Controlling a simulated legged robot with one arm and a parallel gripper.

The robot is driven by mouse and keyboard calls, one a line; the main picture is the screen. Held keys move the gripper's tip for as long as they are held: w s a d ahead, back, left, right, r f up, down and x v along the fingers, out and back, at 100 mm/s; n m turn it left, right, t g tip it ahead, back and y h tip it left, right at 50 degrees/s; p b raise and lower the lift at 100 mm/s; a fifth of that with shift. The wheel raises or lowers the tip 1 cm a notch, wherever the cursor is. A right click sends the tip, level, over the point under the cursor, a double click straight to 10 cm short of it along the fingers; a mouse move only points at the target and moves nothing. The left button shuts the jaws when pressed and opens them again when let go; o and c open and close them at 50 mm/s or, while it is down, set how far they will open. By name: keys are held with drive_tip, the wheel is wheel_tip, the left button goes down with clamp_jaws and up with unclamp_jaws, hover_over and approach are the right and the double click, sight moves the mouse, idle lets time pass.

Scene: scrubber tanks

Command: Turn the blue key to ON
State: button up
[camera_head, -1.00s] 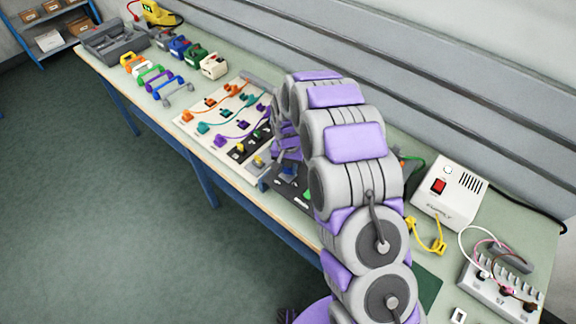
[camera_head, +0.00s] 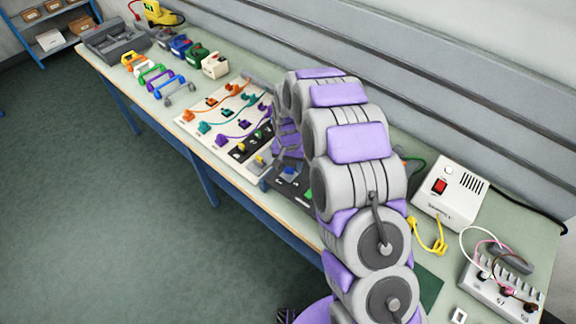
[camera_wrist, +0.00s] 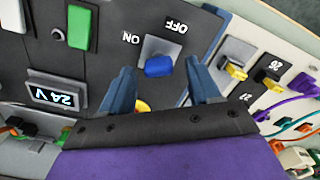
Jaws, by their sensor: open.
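The blue key (camera_wrist: 159,66) sits on a grey square plate (camera_wrist: 166,47) on a dark panel in the wrist view. The labels ON and OFF are printed beside the plate, ON at its left and OFF above it. I cannot tell for certain which label the key points to. My gripper (camera_wrist: 159,71) is open, with one blue-grey finger on each side of the key and a visible gap to it. A yellow part shows partly hidden below the key. In the head view my arm covers part of the panel, and a small blue spot there looks like the key (camera_head: 290,170).
A green switch (camera_wrist: 82,28) and a 24 V display (camera_wrist: 54,97) are on the dark panel. A white board with cables and plugs (camera_head: 225,110) lies beyond it. A white power supply (camera_head: 449,194) stands right of my arm. Padlocks (camera_head: 215,65) stand farther back.

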sight(288, 167)
wheel_tip(288, 167, up, 16)
drive_tip(key=shift+p, duration=0.45)
drive_tip(key=shift+r, duration=0.15)
drive_tip(key=s+d+r+b, duration=0.1)
drive_tip(key=s+d+r, duration=0.1)
drive_tip(key=s+d, duration=0.5)
drive_tip(key=s+d+r+n+g+b, duration=0.1)
drive_tip(key=s+d+r+b, duration=0.15)
drive_tip(key=s, duration=0.95)
drive_tip(key=s+d+r+b, duration=0.1)
drive_tip(key=s+d+r, duration=0.1)
drive_tip(key=s+d, duration=0.5)
drive_tip(key=s+f, duration=0.2)
drive_tip(key=s, duration=1.1)
drive_tip(key=shift+s+f+n+g+b, duration=0.4)
drive_tip(key=shift+b, duration=0.05)
